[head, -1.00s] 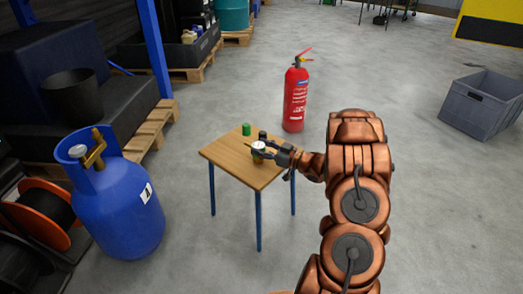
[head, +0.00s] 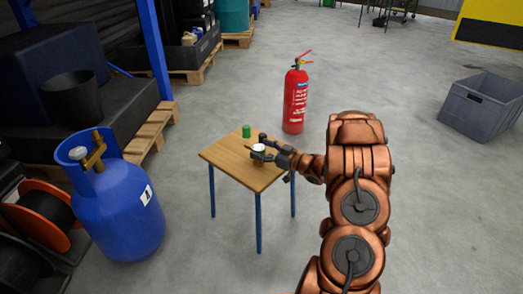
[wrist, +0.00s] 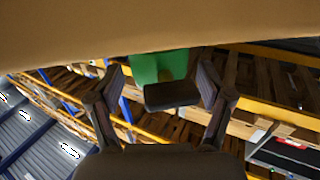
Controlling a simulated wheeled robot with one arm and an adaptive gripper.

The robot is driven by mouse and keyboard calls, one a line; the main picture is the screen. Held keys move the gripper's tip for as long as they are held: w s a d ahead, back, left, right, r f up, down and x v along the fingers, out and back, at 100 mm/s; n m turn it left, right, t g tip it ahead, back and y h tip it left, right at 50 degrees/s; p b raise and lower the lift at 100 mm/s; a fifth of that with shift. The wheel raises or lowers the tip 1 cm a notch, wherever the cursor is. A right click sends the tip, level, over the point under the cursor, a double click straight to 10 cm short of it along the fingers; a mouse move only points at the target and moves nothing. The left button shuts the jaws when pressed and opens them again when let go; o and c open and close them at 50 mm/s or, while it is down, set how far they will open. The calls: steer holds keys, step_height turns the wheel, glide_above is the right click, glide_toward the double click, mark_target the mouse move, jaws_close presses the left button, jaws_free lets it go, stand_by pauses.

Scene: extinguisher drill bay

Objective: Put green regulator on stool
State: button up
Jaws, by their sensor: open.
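The stool (head: 228,157) is a small wooden-topped stand with blue legs in the middle of the head view. In the wrist view the regulator (wrist: 150,65) is a green block between the spread fingers, against the tan stool top (wrist: 130,35), seen upside down. Its lower part is partly hidden by a dark gripper part.
A small green cylinder (head: 246,131) stands near the stool's back edge. A red fire extinguisher (head: 295,100) stands behind the stool. A blue gas cylinder (head: 115,210) is at left, a grey crate (head: 478,108) at right. Floor in front of the stool is clear.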

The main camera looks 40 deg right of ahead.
steer(key=p+v, duration=0.3)
steer(key=v, duration=0.9)
steer(key=w+d+h, duration=0.1)
steer(key=w, duration=0.1)
steer(key=w+d+g+h, duration=0.1)
steer(key=w, duration=0.1)
steer(key=w+d+g+h, duration=0.1)
steer(key=w+h, duration=0.1)
steer(key=w+d+r+g+h, duration=0.1)
steer(key=h, duration=0.1)
steer(key=w+d+r+m+g+h, duration=0.1)
steer(key=h, duration=0.1)
steer(key=shift+w+d+r, duration=0.1)
steer(key=shift+r, duration=0.05)
steer(key=s+a+r+m+g+h, duration=0.3)
steer(key=s+r+g+h, duration=0.1)
steer(key=r+g+h, duration=0.15)
steer(key=s+a+r+g+y, duration=0.1)
steer(key=s+a+g+y, duration=0.2)
steer(key=s+a, duration=1.4)
steer(key=s+a+r+g+y, duration=0.2)
steer(key=s+a+g, duration=0.6)
steer(key=s+a, duration=1)
steer(key=shift+s+a+r+y, duration=0.15)
steer(key=shift+a+y, duration=0.7)
steer(key=shift+a, duration=0.3)
